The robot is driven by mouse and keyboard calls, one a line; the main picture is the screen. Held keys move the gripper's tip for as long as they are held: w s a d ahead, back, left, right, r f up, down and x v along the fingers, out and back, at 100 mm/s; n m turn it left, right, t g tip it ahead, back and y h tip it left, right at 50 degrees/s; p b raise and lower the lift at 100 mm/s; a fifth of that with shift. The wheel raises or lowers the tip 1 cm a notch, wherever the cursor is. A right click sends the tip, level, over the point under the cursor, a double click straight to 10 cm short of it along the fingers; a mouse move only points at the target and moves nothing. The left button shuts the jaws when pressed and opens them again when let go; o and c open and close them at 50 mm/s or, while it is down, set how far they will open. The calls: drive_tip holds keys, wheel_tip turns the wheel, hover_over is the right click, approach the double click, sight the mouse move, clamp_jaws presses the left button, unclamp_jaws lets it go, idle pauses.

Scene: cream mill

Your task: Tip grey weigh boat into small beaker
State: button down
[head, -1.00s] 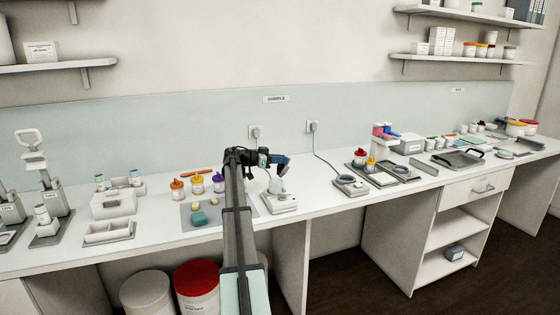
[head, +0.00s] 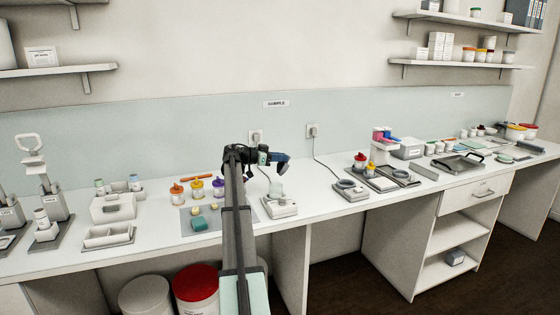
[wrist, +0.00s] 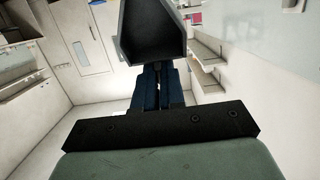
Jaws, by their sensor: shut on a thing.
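My gripper (wrist: 158,85) is shut on the grey weigh boat (wrist: 153,35), whose dark inside faces the wrist camera. I see no contents in it there, though its top is cut off by the picture edge. In the head view my gripper (head: 277,157) holds the boat high above the bench. A small clear beaker (head: 276,188) stands on a white balance (head: 280,208) below it. The boat is apart from the beaker. The beaker's contents are too small to tell.
A grey mat with a teal block (head: 200,223) lies left of my arm, with several lidded jars (head: 197,188) behind it. Another balance (head: 350,190) and a tray of jars (head: 385,180) stand to the right. Bench between the two balances is clear.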

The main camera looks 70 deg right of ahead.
drive_tip(key=shift+s+d+r+t+y, duration=0.15)
drive_tip(key=shift+r+t+y, duration=0.25)
drive_tip(key=shift+t+y, duration=0.1)
drive_tip(key=r+t+y, duration=0.1)
drive_tip(key=d+t+y, duration=0.1)
drive_tip(key=t+y, duration=0.1)
drive_tip(key=shift+s+r, duration=0.4)
drive_tip(key=t+y, duration=0.1)
drive_tip(key=r+t+y, duration=0.2)
drive_tip(key=shift+s+d, duration=0.4)
drive_tip(key=shift+s+r+t+y, duration=0.1)
drive_tip(key=shift+r+t+y, duration=0.1)
drive_tip(key=shift+t+y, duration=0.4)
